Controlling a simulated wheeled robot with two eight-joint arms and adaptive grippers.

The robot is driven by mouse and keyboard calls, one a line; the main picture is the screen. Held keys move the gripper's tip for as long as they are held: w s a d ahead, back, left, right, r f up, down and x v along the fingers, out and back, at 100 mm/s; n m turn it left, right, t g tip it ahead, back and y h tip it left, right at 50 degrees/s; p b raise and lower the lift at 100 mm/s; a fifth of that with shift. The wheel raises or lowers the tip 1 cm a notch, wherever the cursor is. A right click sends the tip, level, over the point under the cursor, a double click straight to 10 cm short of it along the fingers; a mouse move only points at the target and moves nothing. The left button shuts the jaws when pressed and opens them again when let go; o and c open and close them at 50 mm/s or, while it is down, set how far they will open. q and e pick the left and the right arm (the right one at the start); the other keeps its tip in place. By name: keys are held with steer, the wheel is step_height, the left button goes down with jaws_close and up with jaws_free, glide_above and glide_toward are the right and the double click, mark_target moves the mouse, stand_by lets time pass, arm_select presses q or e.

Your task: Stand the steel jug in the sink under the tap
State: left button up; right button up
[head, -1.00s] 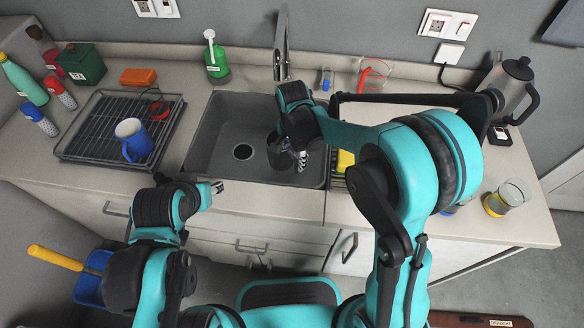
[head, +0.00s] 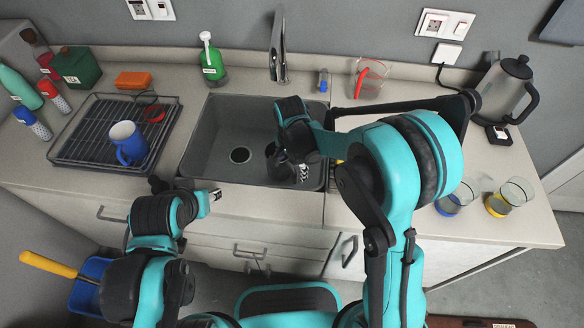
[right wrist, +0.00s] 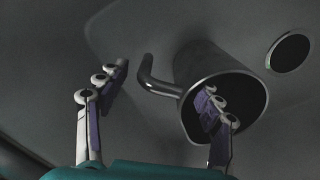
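The steel jug (head: 275,160) is in the grey sink (head: 212,135), right of the drain, mostly dark and partly hidden by my right gripper. In the right wrist view the jug (right wrist: 190,65) shows its round open mouth and its bar handle. The tap (head: 279,50) rises behind the sink, with the jug in front of it. My right gripper (head: 299,168) is open at the jug. In the right wrist view its fingers (right wrist: 160,98) are apart, one across the mouth, the other beyond the handle; contact is unclear. My left gripper (head: 215,194) is over the counter's front edge, its opening unclear.
A drying rack (head: 75,150) with a blue mug (head: 128,145) stands left of the sink. A green soap bottle (head: 211,62) is behind the sink. A measuring jug (head: 368,80), a kettle (head: 505,90) and glasses (head: 508,196) stand on the right counter.

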step_height(320, 180, up, 12)
steer(key=p, duration=0.5)
arm_select(q)
step_height(320, 180, up, 5)
steer(key=shift+f, duration=0.2)
arm_select(e)
steer(key=s+d+r+n+t, duration=0.3)
steer(key=s+d+n, duration=0.2)
steer(key=s+d, duration=0.1)
steer(key=s+d+r+n+t, duration=0.4)
steer(key=s+d, duration=0.3)
steer(key=s, duration=0.2)
steer(key=shift+d+n, duration=0.3)
steer(key=shift+n, duration=0.3)
